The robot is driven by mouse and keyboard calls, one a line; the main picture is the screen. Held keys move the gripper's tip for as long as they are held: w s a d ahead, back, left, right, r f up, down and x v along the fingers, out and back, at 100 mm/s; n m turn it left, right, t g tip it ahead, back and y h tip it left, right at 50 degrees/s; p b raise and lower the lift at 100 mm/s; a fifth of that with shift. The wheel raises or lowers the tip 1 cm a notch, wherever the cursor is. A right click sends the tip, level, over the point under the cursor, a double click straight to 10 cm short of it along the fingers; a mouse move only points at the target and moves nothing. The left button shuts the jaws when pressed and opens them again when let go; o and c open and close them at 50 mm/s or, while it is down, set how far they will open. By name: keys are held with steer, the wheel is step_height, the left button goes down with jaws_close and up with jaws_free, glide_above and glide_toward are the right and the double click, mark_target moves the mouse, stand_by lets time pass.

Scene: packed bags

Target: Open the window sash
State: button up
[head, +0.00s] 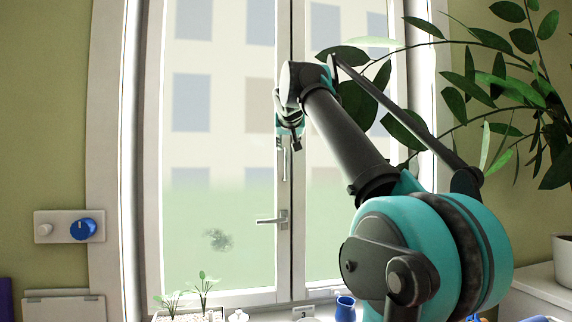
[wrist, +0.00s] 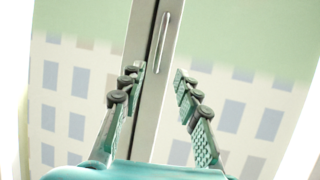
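The window sash (head: 215,130) is a tall white-framed pane, and it looks shut against the frame. A lever handle (head: 272,219) on its right stile points left, roughly level. A slim upright pull bar (head: 284,164) sits higher on the same stile; it also shows in the wrist view (wrist: 160,42). My gripper (head: 290,143) is in front of the stile, just above the pull bar in the head view. In the wrist view my gripper (wrist: 159,72) is open and empty, with the stile between its fingers and the bar beyond the fingertips. Contact is not visible.
A leafy plant (head: 490,85) reaches in front of the window's right side. Seedlings (head: 203,287), a small white item (head: 238,315) and a blue vase (head: 345,308) stand along the sill below. A switch panel with a blue knob (head: 83,228) is on the left wall.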

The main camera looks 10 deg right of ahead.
mark_target(286, 162)
steer(key=x, duration=1.6)
steer(key=shift+f, duration=0.15)
steer(key=shift+s, duration=0.1)
jaws_close()
